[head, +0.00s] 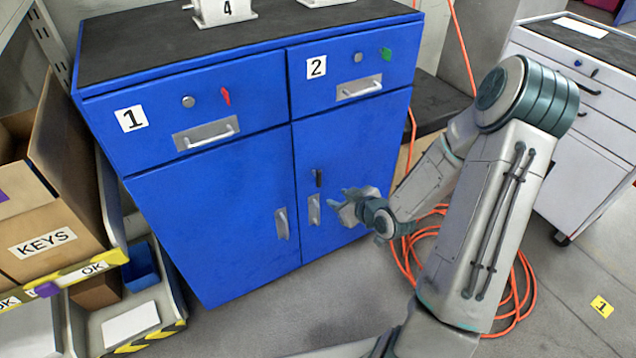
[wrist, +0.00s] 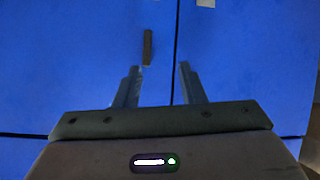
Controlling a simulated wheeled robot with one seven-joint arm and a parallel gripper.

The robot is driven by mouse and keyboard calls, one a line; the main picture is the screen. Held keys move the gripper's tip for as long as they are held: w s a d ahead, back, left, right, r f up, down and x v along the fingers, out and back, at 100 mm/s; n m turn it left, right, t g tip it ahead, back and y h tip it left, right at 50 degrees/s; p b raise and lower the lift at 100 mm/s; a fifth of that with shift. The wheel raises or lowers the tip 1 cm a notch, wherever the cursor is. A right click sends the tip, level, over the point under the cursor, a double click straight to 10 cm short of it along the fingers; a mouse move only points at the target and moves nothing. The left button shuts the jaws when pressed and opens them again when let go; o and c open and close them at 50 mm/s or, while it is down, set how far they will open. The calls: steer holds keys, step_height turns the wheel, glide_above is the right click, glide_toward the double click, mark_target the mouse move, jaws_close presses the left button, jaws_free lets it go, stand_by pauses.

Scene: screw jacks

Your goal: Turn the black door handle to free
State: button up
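The black door handle (head: 318,178) is a small dark upright bar on the right lower door (head: 355,150) of the blue cabinet, just right of the seam between the doors. In the wrist view, the handle (wrist: 147,47) is a short dark bar lying along the seam direction, just beyond my fingertips and nearer the left finger. My gripper (head: 343,197) is in front of the right door, a little below and right of the handle. In the wrist view, my gripper (wrist: 159,68) has its two fingers apart with nothing between them. I cannot tell how far it is from the door.
Silver pulls (head: 314,209) (head: 282,223) sit on the lower doors, close to my gripper. Drawers 1 and 2 are shut above. A KEYS box (head: 45,190) stands at left. An orange cable (head: 525,290) lies on the floor behind my arm. A white cabinet (head: 590,110) stands right.

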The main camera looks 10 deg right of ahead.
mark_target(320, 174)
steer(key=w+a+f+m+t+b, duration=0.1)
steer(key=w+t, duration=0.1)
steer(key=w, duration=0.2)
steer(key=w+a+t+b, duration=0.1)
steer(key=w+t+b, duration=0.1)
steer(key=w, duration=0.3)
steer(key=w+a+f+m+t+y+b, duration=0.1)
steer(key=w+t+b, duration=0.1)
steer(key=w, duration=0.2)
steer(key=shift+w+a+f+m, duration=0.15)
steer(key=shift+w+f+m, duration=0.15)
steer(key=shift+w+f, duration=0.1)
jaws_close()
